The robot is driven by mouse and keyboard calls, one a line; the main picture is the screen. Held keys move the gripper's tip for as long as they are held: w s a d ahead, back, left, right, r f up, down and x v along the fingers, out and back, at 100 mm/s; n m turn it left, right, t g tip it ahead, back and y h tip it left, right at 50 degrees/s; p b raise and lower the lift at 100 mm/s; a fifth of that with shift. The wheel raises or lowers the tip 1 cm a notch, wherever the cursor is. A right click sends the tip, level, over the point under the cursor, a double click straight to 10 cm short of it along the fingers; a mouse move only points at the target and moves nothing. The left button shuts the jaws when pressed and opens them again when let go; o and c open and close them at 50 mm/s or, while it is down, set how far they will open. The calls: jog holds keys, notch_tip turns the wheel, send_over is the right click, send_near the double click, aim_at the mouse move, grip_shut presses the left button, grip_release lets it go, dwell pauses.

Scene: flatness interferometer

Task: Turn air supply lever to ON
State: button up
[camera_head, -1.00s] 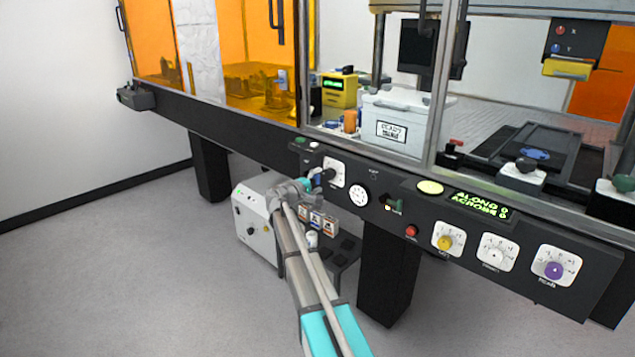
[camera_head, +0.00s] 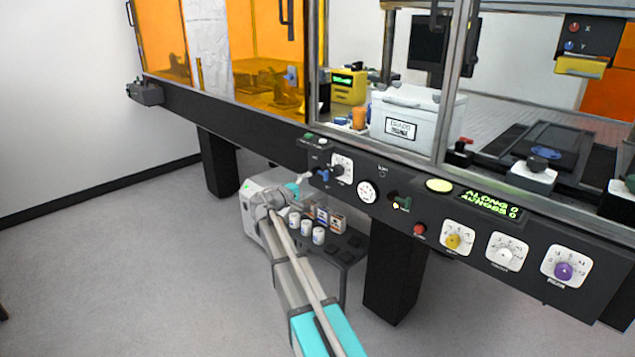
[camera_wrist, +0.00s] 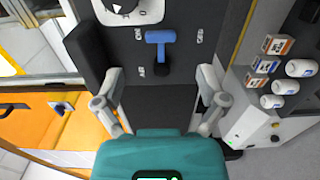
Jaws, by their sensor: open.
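The air supply lever appears to be the blue T-shaped handle (camera_head: 322,175) at the left end of the dark control panel. In the wrist view, the blue lever (camera_wrist: 159,42) has its crossbar at the top and its stem running down to a dark hub. In the head view my gripper (camera_head: 298,188) is just left of and below the lever.
Below the panel, a low stand holds several white jars (camera_head: 306,228) beside a grey box. Floor to the left is clear.

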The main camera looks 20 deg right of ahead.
jog(key=shift+v, duration=1.7)
jog(key=s+a+f+m+g+y, duration=0.2)
jog(key=s+a+f+y, duration=0.15)
jog(key=s+f, duration=0.45)
jog(key=s+a+f+m+g+y, duration=0.1)
jog(key=s+a+f+g+y, duration=0.1)
jog(key=s+f+y, duration=0.6)
jog(key=s+a+f+m+g+y, duration=0.15)
jog(key=s+a+y, duration=0.45)
jog(key=s+a, duration=0.85)
notch_tip(320, 180, up, 28)
jog(key=s+d+p, duration=0.1)
jog(key=p, duration=2.8)
jog(key=shift+d+g, duration=0.35)
